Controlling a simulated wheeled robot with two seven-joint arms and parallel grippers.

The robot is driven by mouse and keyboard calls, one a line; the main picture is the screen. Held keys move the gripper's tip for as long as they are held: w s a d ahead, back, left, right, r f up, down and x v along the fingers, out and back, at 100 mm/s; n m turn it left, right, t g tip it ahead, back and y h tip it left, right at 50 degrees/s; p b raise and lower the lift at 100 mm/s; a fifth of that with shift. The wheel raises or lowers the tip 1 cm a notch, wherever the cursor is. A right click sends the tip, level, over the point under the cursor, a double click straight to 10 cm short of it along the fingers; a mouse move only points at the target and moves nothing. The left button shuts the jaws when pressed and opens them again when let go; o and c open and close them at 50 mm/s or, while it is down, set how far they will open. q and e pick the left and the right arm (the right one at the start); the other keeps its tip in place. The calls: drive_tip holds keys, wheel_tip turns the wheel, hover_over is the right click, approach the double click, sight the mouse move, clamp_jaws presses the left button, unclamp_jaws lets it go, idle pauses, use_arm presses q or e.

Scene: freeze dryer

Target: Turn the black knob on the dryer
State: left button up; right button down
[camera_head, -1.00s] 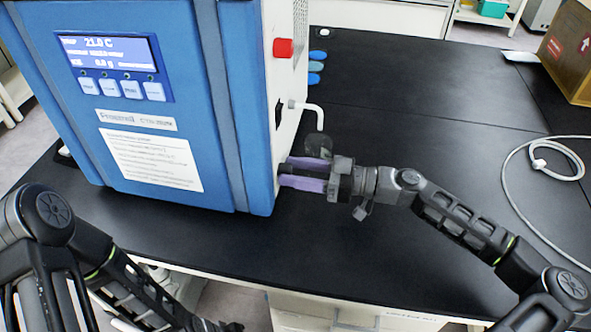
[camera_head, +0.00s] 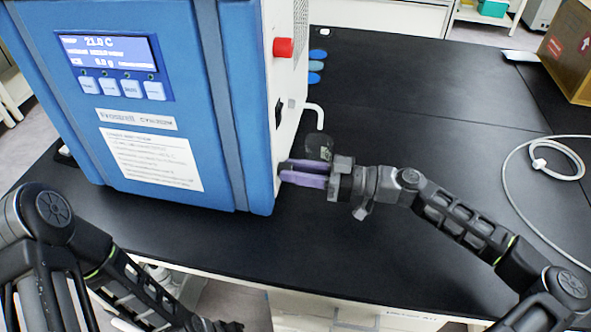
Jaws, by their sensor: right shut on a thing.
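The freeze dryer (camera_head: 238,110) is a blue and white box with a lit display, standing on the black bench. My right gripper (camera_head: 282,171) reaches in from the right, with its purple fingers against the lower part of the dryer's white side, near the front edge. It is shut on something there. The black knob itself is hidden at the fingertips, so I cannot see its angle. My left arm shows at the lower left, but its gripper is outside the view.
A red button (camera_head: 283,47) sits higher on the dryer's side. A white bent pipe (camera_head: 315,112) and a clear dark container (camera_head: 319,146) are just behind my right gripper. A white cable (camera_head: 548,158) and a cardboard box (camera_head: 570,50) are at the right. The middle of the bench is clear.

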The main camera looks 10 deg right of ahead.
drive_tip(key=shift+m, duration=0.4)
drive_tip(key=m+p, duration=0.7)
drive_tip(key=m, duration=0.9)
drive_tip(key=shift+m, duration=0.3)
drive_tip(key=shift+f, duration=0.1)
drive_tip(key=c, duration=1.1)
unclamp_jaws()
drive_tip(key=shift+o, duration=0.2)
drive_tip(key=shift+d, duration=0.15)
